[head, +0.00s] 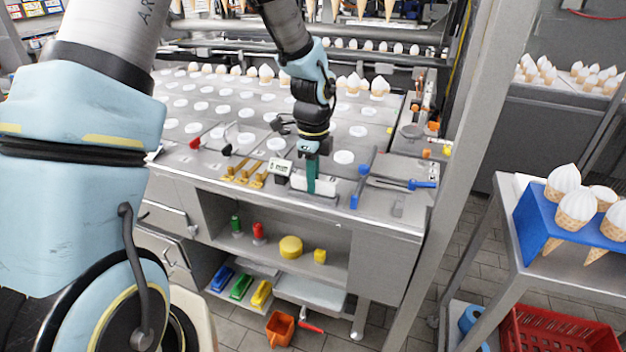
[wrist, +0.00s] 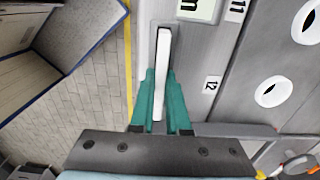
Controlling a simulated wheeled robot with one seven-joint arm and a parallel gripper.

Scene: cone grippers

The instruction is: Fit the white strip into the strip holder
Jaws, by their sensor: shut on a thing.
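The white strip (wrist: 163,60) is between the teal fingers of my gripper (wrist: 157,100) in the wrist view, with its far end reaching past the fingertips. In the head view the strip (head: 327,185) shows on both sides of the teal fingers of my gripper (head: 312,178), near the bench's front edge. It looks upright on its long edge. A low grey piece (head: 314,198), which looks like the strip holder, lies just below the strip. I cannot tell whether the strip touches it or sits in it.
A small display (head: 280,167) and yellow-brown handles (head: 243,173) stand left of my gripper. A blue-ended tool (head: 356,200) stands close on the right, and a blue-handled tool (head: 420,184) lies farther right. The bench has several round holes behind.

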